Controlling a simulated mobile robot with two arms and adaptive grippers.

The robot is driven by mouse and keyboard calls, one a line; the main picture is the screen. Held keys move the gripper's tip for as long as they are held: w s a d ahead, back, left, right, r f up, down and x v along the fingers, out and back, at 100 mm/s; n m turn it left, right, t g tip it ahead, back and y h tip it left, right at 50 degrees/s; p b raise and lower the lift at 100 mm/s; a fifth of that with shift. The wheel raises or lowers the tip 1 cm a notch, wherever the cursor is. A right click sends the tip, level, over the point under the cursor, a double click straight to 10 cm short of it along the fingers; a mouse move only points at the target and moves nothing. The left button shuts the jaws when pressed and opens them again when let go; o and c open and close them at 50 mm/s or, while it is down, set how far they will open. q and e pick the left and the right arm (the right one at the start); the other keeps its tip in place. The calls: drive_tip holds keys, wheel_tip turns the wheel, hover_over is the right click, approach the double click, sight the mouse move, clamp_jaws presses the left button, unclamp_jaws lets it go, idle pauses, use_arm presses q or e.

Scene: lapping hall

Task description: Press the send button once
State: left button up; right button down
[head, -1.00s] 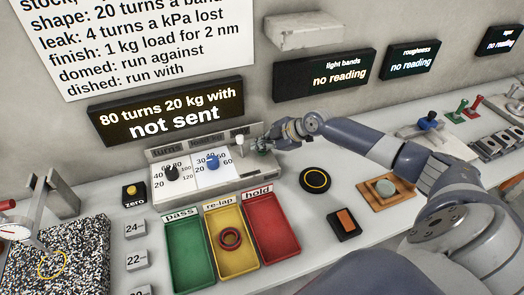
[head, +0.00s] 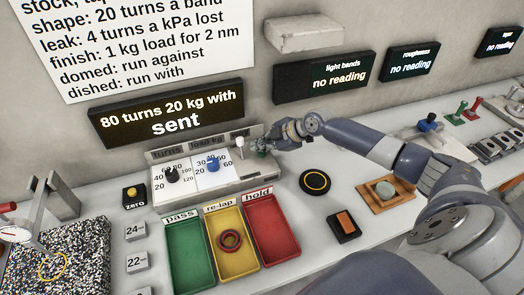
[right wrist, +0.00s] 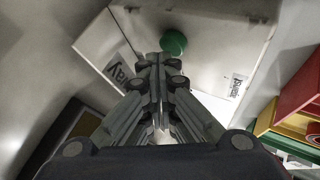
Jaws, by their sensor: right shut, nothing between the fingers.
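The send button is a green round knob (right wrist: 173,42) on the pale control panel (right wrist: 225,60). In the head view it is mostly hidden by the gripper at the panel's right end. My right gripper (right wrist: 163,62) is shut and empty, its fingertips right at the green button; I cannot tell if they touch it. In the head view the right gripper (head: 268,144) reaches the panel from the right. The dark display (head: 172,113) above the panel reads "80 turns 20 kg with sent". My left gripper is not in view.
The panel carries a black knob (head: 172,174), a blue knob (head: 212,164) and a white lever (head: 240,144). Green (head: 189,258), yellow (head: 234,262) and red (head: 273,228) trays stand in front. A black round pad (head: 315,182) lies to the right.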

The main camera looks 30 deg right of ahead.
sight(261, 154)
drive_tip(key=shift+r, duration=0.35)
drive_tip(key=shift+r+p, duration=1.75)
drive_tip(key=shift+r, duration=0.75)
